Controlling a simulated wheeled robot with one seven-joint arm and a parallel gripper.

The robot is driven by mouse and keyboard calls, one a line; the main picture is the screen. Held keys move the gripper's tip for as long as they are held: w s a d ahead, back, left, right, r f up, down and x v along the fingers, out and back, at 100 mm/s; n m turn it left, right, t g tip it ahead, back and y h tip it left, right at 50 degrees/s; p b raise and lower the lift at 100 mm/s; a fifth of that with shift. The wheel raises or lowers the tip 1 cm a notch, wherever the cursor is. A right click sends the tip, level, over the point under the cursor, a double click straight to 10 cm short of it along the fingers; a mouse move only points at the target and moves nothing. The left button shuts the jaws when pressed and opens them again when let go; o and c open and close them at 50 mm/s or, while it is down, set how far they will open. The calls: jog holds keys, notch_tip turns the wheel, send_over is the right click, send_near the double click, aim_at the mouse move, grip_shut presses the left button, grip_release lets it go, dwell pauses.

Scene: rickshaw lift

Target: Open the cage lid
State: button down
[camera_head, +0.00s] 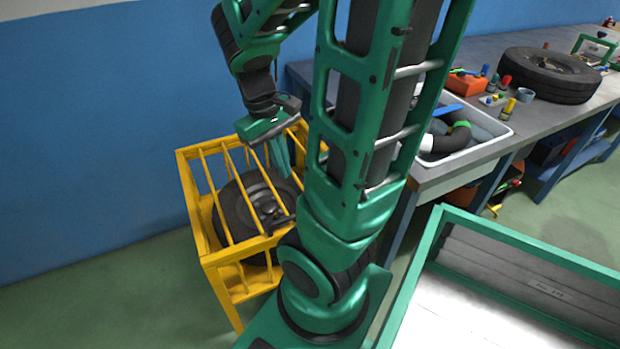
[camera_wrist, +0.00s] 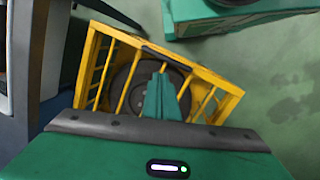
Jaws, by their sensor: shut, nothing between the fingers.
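The yellow cage (camera_head: 207,262) stands on the floor against the blue wall. It also shows in the wrist view (camera_wrist: 232,88). Its barred lid (camera_head: 212,190) lies flat across the top and looks closed. A dark wheel (camera_head: 232,212) sits inside, seen through the bars. A dark strip (camera_wrist: 165,56), perhaps a handle, runs along one edge of the lid in the wrist view. My gripper (camera_head: 283,172) points down over the cage, toward its back right part. Its green fingers (camera_wrist: 162,92) are together and empty. I cannot tell whether the fingertips touch the bars. My arm hides the cage's right side.
A workbench (camera_head: 545,112) with a sink (camera_head: 485,143), a tyre (camera_head: 548,75) and small parts stands right of the cage. A green-framed tray (camera_head: 520,250) is at lower right. The blue wall (camera_head: 90,130) is close behind. Floor left of the cage is clear.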

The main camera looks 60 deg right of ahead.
jog(key=w+d+f+n+g+h, duration=0.2)
jog(key=w+d+f+n+h, duration=0.25)
jog(key=d+f+n, duration=0.35)
jog(key=w+d+f+n+g+h, duration=0.2)
jog(key=w+d+f+n+h, duration=0.25)
jog(key=d+f+n, duration=0.35)
jog(key=s+d+f+m, duration=0.1)
jog(key=s+d+f, duration=0.3)
jog(key=d+f, duration=0.1)
jog(key=shift+s+f, duration=0.15)
jog(key=shift+f, duration=0.6)
jog(key=shift+g, duration=0.3)
